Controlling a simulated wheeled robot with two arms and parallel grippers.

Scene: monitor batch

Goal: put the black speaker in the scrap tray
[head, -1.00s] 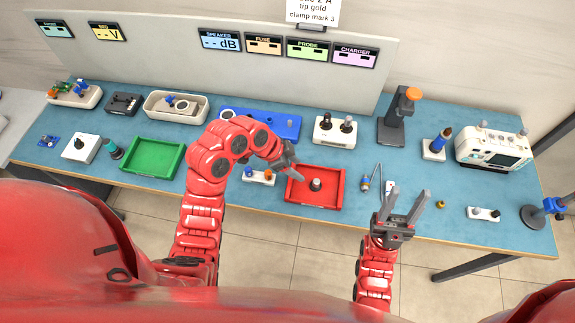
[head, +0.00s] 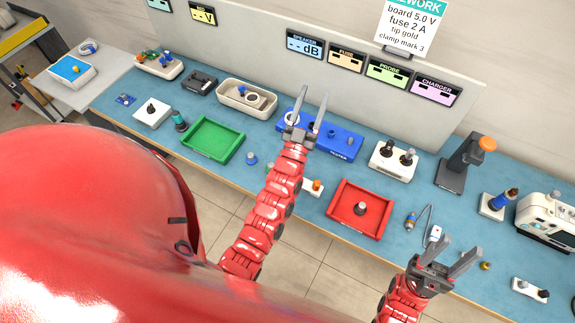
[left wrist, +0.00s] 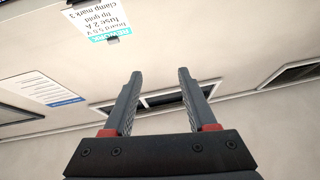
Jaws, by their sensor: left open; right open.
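A small dark round piece with a grey knob (head: 360,208), which looks like the black speaker, sits inside the red tray (head: 339,222), apparently the scrap tray. My left gripper (head: 313,95) is open and empty, raised in front of the blue tester (head: 344,142), well to the upper left of the red tray. My right gripper (head: 462,246) is open and empty near the table's front edge, right of the red tray.
A green tray (head: 212,139) is empty. A blue knobbed piece (head: 251,160) stands right of it. A cream bin (head: 247,97) holds a round part. A white two-knob box (head: 392,160) and a dark stand (head: 464,165) are behind the red tray.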

